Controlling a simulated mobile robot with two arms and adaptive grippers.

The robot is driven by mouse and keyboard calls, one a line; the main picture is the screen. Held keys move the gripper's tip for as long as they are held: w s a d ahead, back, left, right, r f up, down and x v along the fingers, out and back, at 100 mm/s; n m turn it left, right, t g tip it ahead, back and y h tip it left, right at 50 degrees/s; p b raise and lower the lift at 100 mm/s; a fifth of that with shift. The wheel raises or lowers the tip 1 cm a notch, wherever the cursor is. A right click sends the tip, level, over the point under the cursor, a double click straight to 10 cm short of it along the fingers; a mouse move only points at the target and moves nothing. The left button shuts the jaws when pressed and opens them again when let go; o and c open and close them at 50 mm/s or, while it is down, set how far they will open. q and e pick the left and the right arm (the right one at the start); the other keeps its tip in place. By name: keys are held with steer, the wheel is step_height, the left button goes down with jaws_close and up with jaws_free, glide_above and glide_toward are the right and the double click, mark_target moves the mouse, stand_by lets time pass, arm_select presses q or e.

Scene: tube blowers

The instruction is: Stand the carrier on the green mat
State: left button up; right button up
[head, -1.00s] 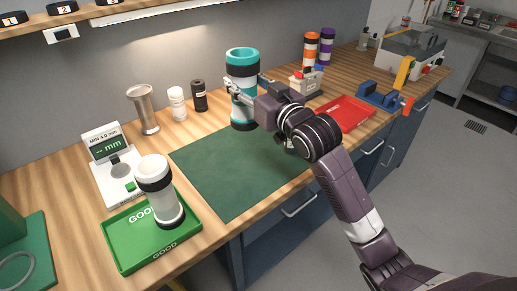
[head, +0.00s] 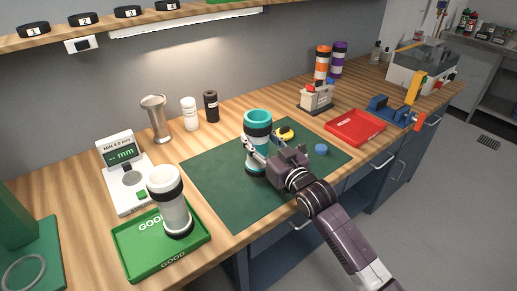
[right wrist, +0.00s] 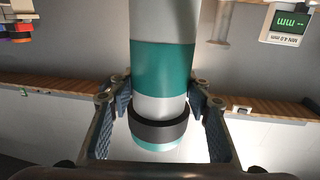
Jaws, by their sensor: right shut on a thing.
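The carrier (head: 257,126), a cylinder with teal ends, a black band and a pale middle, stands upright over the green mat (head: 222,190). My right gripper (head: 257,154) is shut on its middle from the front right. Its lower end appears at or very near the mat's surface; I cannot tell whether it touches. In the right wrist view, the carrier (right wrist: 163,68) runs between the two fingers (right wrist: 160,115), showing a wide teal band and a black ring. My left gripper is out of view.
A green GOOD tray (head: 130,250) holding a white tube (head: 172,205) lies left of the mat. A yellow object (head: 285,133) and a blue cap (head: 321,149) are on the mat's right part. A red tray (head: 355,128) lies further right. The mat's front left is clear.

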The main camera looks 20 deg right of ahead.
mark_target(259, 150)
step_height(259, 150, down, 4)
steer(key=shift+f, duration=0.1)
steer(key=shift+f, duration=0.1)
steer(key=o, duration=1.3)
steer(key=shift+o, duration=0.2)
